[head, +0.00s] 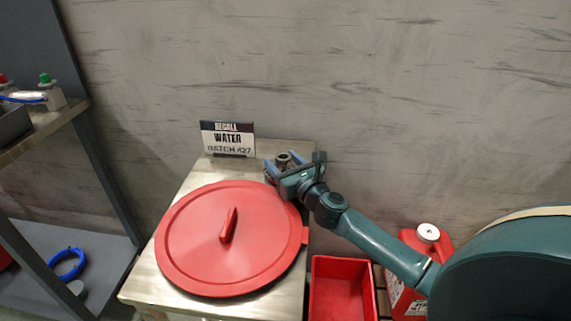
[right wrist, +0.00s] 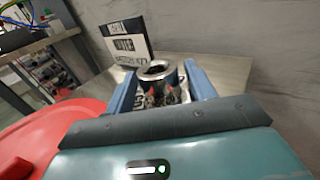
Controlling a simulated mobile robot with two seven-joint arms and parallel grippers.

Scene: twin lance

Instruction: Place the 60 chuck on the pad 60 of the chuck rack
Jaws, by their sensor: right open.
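A small grey metal chuck (right wrist: 155,70) with a round hole in its top stands upright on the steel table. It shows small in the head view (head: 283,159), near the table's back edge. I cannot read a number on it. My right gripper (head: 281,164) is open, with one blue finger on each side of the chuck; I cannot tell whether they touch it. Red-tipped parts show in front of the chuck's lower body in the right wrist view. My left gripper is not in view. I cannot make out the chuck rack or a pad 60.
A large round red lid (head: 190,245) covers much of the steel table (head: 185,187). A sign (head: 228,139) stands behind it. A red bin (head: 342,290) and a red canister (head: 428,236) are at the right. A shelf (head: 75,105) stands at the left.

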